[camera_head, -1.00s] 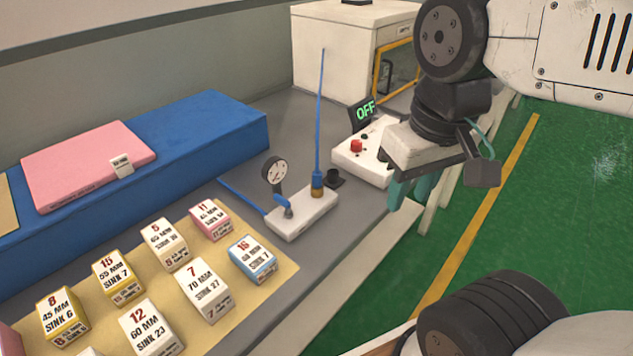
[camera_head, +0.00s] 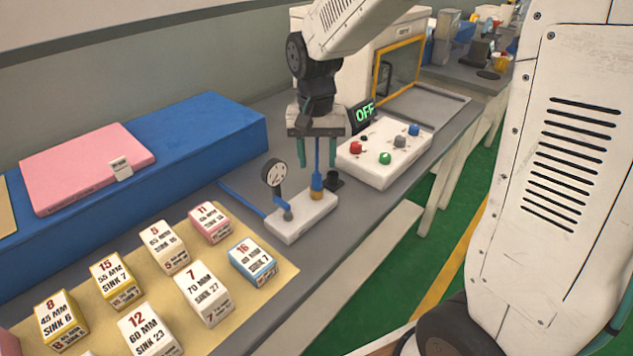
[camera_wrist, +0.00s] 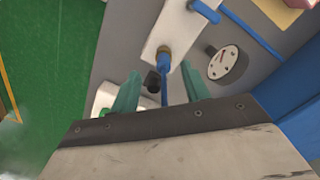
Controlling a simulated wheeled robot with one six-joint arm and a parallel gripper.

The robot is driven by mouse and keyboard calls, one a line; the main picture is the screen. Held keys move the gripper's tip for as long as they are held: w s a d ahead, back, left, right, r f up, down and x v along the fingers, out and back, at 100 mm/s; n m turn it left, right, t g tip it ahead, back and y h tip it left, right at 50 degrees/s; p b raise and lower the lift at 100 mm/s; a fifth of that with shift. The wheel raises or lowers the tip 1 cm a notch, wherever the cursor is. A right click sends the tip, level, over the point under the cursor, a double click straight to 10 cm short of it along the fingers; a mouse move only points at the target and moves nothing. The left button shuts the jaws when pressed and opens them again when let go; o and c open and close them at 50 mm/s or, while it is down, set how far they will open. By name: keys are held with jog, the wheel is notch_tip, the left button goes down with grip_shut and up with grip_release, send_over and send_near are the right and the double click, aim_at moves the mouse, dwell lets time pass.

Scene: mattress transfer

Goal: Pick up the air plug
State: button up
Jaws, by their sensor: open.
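In the wrist view the hose (camera_wrist: 165,92) runs between the fingers. My gripper hides the hose's upper part in the head view.
A pressure gauge (camera_head: 274,174) and blue valve stand left of the plug. A small black cup (camera_head: 335,184) is close on its right. Labelled blocks cover a tan mat (camera_head: 265,292).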

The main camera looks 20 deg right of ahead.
aim_at(317, 173)
jog(key=shift+w+r+m+t, duration=0.3)
jog(key=shift+w+r+m, duration=0.1)
jog(key=shift+w, duration=0.15)
jog(key=f, duration=0.8)
jog(key=shift+d, duration=0.25)
jog(key=shift+r, duration=0.1)
grip_shut()
